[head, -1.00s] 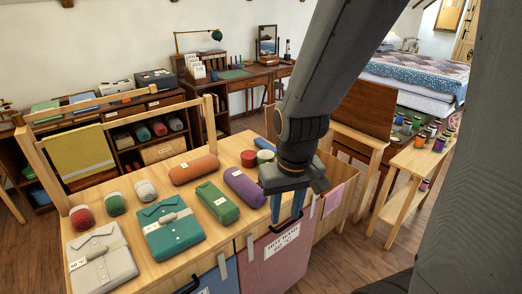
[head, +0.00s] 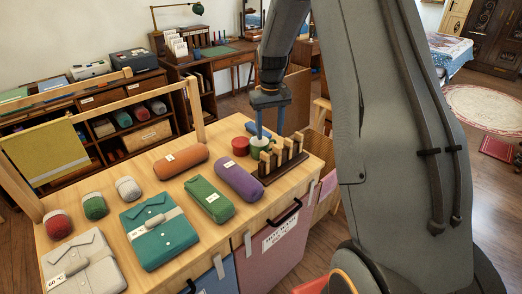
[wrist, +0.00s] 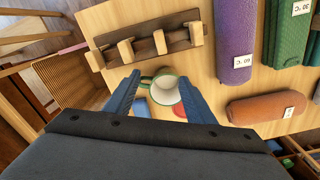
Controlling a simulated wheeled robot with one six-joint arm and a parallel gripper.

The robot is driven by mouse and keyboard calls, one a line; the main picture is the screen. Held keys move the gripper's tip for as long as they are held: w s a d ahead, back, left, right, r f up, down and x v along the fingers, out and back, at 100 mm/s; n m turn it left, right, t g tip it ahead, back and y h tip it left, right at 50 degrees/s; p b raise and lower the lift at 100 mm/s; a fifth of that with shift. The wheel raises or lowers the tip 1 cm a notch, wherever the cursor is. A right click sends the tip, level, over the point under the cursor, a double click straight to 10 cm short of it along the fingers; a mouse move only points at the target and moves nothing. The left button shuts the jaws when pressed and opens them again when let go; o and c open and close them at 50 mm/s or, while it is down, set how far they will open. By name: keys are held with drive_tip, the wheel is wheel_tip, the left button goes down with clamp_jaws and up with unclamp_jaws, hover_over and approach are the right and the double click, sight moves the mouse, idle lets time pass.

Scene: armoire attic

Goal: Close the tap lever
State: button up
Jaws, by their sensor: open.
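I cannot make out a tap or its lever in either view. My gripper (head: 270,122) is open, with its blue fingers pointing down over the far right part of the wooden table. In the wrist view my gripper (wrist: 158,80) has its two fingers apart, with a white mug with a green rim (wrist: 165,91) appearing between them. The mug also shows in the head view (head: 259,143), just below the fingers. I cannot tell whether the fingers touch it.
A dark rack with wooden pegs (head: 282,163) stands beside the mug; a red cylinder (head: 241,147) is on its left. Purple (head: 239,179), green (head: 209,199) and orange (head: 181,161) rolls and folded shirts cover much of the wooden table (head: 105,222).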

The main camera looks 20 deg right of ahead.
sight(273, 140)
drive_tip(key=w+d+f, duration=0.2)
drive_tip(key=w+d, duration=0.1)
drive_tip(key=w, duration=0.1)
drive_tip(key=shift+f, duration=0.4)
drive_tip(key=shift+d+f+p, duration=0.1)
drive_tip(key=shift+f+p, duration=1.6)
drive_tip(key=shift+f, duration=1.95)
clamp_jaws()
